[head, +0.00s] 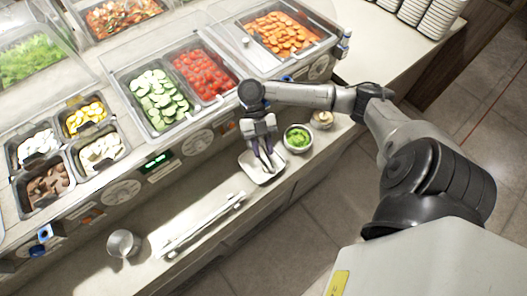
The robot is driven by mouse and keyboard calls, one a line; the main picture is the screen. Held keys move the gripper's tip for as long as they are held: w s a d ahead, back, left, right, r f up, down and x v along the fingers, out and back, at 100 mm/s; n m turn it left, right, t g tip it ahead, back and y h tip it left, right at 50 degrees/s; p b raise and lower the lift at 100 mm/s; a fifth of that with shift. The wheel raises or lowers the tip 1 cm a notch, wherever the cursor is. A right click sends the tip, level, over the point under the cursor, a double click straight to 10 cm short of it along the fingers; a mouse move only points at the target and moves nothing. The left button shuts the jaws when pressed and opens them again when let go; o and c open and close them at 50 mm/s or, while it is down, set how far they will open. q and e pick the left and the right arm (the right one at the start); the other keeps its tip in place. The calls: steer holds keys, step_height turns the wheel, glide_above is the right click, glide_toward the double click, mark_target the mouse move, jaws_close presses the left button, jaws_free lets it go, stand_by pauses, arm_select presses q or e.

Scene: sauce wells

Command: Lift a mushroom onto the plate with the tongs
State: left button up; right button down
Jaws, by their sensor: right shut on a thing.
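My right gripper (260,136) is over the white square plate (253,176) on the lower counter ledge. It is shut on what looks like the tongs (264,158), two slim dark prongs pointing down over the plate. I cannot tell whether the prong tips touch the plate or grip anything. No mushroom shows clearly on the plate. A small bowl (322,119) with pale beige contents, possibly mushrooms, stands to the right. Pans of pale pieces (101,149) at the left are too small to identify surely. My left gripper is not in view.
A bowl of green pieces (298,138) stands close right of the plate. A long silver rack or bar (200,226) and a metal cup (123,244) are on the ledge to the left. Pans of cucumber (157,98) and tomato (202,74) sit behind.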

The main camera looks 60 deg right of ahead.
step_height(320, 180, down, 7)
steer(key=b, duration=0.7)
steer(key=shift+s+d+f, duration=0.15)
steer(key=c, duration=1.4)
jaws_free()
